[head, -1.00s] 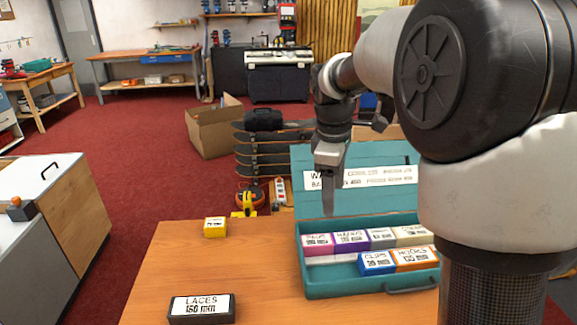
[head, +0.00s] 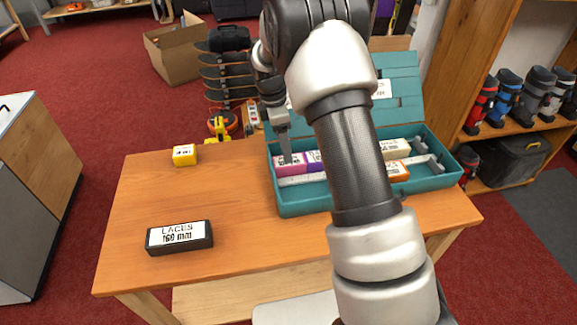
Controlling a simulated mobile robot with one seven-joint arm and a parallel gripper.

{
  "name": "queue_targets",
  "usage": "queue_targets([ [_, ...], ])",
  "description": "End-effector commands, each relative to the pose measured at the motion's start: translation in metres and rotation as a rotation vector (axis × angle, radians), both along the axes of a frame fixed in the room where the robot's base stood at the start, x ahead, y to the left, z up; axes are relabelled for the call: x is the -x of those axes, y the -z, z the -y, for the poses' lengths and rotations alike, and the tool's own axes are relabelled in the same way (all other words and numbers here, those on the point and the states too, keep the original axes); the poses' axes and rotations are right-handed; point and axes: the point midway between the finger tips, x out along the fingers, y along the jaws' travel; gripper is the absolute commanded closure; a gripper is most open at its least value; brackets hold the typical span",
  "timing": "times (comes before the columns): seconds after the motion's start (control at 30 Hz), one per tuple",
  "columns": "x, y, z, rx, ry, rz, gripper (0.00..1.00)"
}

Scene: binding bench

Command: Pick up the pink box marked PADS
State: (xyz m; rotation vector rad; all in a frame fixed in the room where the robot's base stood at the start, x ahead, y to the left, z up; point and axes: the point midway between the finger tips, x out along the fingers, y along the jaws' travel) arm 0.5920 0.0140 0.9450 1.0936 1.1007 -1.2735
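The pink box (head: 294,170) sits in the back row at the left end of the open teal case (head: 297,204) on the table. Its white label is partly covered by my gripper, so the word on it is not readable now. My gripper (head: 287,159) points down, with its fingertips at the top of the pink box in this view. I cannot tell whether they touch it. The fingers are seen edge-on, so the gap between them does not show.
A purple box (head: 315,161) stands right beside the pink one. A cream box (head: 394,149) and an orange box (head: 398,170) are farther right; my arm hides the middle. The black LACES box (head: 180,238) and a yellow box (head: 185,155) lie on the wooden table (head: 235,225).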

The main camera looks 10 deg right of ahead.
Motion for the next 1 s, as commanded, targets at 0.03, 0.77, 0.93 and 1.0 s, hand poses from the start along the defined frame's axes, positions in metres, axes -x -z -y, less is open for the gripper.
queue_targets([
  [0.03,0.0,0.006,0.001,0.0,0.0,-0.001,0.36],
  [0.77,0.001,0.064,0.011,-0.001,0.001,0.001,0.36],
  [0.93,0.002,0.063,0.011,0.0,0.001,0.001,0.53],
  [1.0,0.001,0.063,0.011,0.0,0.002,0.001,0.65],
])
